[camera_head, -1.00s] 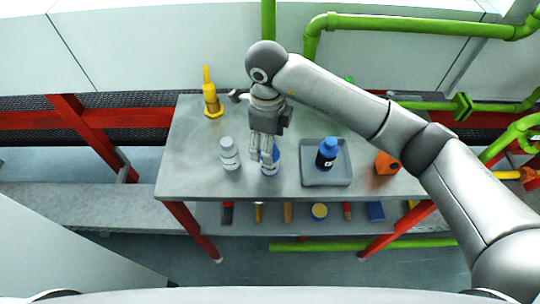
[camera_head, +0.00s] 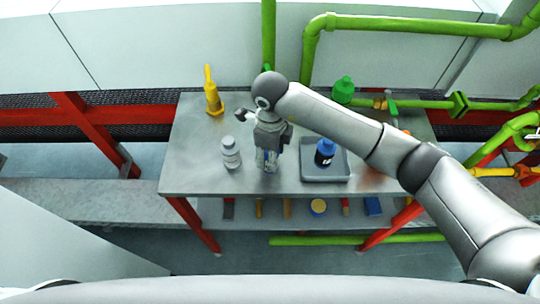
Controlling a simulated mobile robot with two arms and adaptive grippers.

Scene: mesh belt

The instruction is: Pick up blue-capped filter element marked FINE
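A small white and blue cylinder (camera_head: 271,167) stands on the grey bench, mostly hidden by my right gripper (camera_head: 267,164). The fingers point down around it. I cannot tell whether they press on it. A dark cylinder with a blue cap (camera_head: 325,154) stands upright in the grey tray (camera_head: 312,175), to the right. Its label, with small white marks, is too small to read, and no FINE mark is readable on either. A white cylinder with a grey-white cap (camera_head: 231,155) stands to the left. My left gripper is not in view.
A yellow bottle-like item (camera_head: 213,98) and a dark tool (camera_head: 243,115) stand farther back on the bench (camera_head: 190,165). A green item (camera_head: 343,88) is at the back right. Several items lie on the lower shelf. My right arm covers the bench's right side.

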